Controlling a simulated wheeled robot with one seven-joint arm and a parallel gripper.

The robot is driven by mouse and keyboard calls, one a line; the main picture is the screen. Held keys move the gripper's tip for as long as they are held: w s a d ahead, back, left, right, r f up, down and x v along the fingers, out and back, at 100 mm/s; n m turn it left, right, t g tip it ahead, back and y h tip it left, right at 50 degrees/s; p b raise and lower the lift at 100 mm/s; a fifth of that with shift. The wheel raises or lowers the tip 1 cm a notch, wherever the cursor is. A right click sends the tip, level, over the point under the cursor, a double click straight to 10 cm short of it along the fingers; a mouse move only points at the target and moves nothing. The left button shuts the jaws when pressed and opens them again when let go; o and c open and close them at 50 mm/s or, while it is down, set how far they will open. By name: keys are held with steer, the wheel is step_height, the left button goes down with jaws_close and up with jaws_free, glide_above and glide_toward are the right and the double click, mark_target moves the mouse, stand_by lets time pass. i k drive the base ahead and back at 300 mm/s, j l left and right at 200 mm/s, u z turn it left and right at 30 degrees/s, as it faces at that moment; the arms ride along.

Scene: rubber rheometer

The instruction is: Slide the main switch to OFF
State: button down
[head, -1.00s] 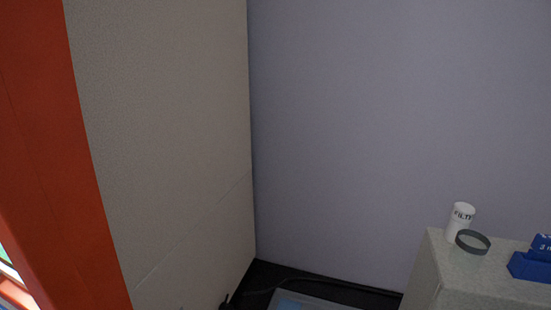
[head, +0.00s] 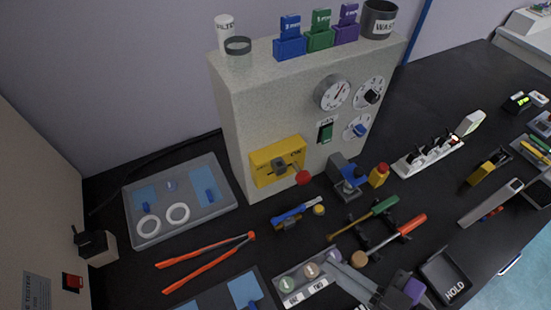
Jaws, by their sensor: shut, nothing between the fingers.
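In the head view a yellow plate (head: 264,165) is fixed low on the front of the beige instrument housing. It carries a dark grey slider block with a red knob (head: 302,178) at its lower right. This looks like the main switch, but its lettering is too small to read, so its position cannot be told. My gripper (head: 338,262) shows at the bottom centre, its grey fingers shut and empty. It is apart from the yellow plate, lower in the picture and to the right.
The housing (head: 232,125) also bears a green rocker switch (head: 325,132) and dials (head: 332,92). Orange tongs (head: 205,262), a grey tray with white rings (head: 182,238), a blue clamp (head: 347,178) and several hand tools crowd the black bench. A HOLD tray (head: 447,277) lies at bottom right.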

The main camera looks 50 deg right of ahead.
mark_target(303, 177)
steer(key=k+j+z, duration=0.45)
steer(key=k+z, duration=0.2)
steer(key=k, duration=0.2)
